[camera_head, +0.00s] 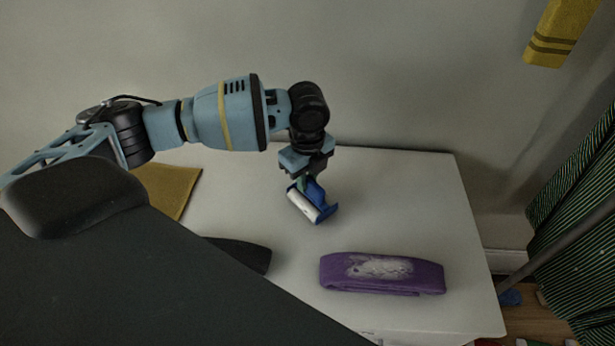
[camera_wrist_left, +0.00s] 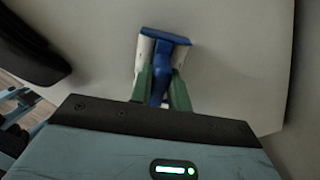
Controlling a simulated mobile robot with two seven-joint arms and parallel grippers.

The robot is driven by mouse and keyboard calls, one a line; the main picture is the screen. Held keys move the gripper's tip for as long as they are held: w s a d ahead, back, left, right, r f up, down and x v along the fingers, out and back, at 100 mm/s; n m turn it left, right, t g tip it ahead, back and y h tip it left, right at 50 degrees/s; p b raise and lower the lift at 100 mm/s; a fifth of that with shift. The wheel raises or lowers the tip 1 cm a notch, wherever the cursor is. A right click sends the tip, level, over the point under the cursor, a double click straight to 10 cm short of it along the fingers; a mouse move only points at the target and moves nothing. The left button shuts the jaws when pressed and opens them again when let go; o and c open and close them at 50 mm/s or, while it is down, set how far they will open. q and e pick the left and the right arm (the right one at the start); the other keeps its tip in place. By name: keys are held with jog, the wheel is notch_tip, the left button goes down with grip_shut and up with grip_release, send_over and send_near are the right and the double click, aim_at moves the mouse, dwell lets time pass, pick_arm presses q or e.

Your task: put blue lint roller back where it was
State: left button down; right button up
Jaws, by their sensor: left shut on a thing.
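The blue lint roller (camera_head: 313,200) has a blue handle and a white roll. My left gripper (camera_head: 303,181) is shut on its handle and points down over the white tabletop (camera_head: 410,195). The roller is at the middle of the table in the head view; I cannot tell whether it touches the surface. In the left wrist view the lint roller (camera_wrist_left: 166,40) shows with its blue head away from me and its handle between the green fingers of my left gripper (camera_wrist_left: 160,85). My right gripper is not in view.
A folded purple cloth (camera_head: 382,274) lies near the table's front right. A yellow-brown flat item (camera_head: 170,188) lies at the left. A dark object (camera_head: 240,254) is partly hidden behind my own dark body part. A striped green curtain (camera_head: 580,195) hangs right. The tabletop right of the roller is clear.

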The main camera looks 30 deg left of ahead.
pick_arm(q)
jog(key=shift+f, duration=0.1)
jog(key=c, duration=1.3)
grip_release()
notch_tip(320, 180, up, 12)
jog(key=shift+r+p, duration=0.2)
jog(key=shift+p, duration=0.35)
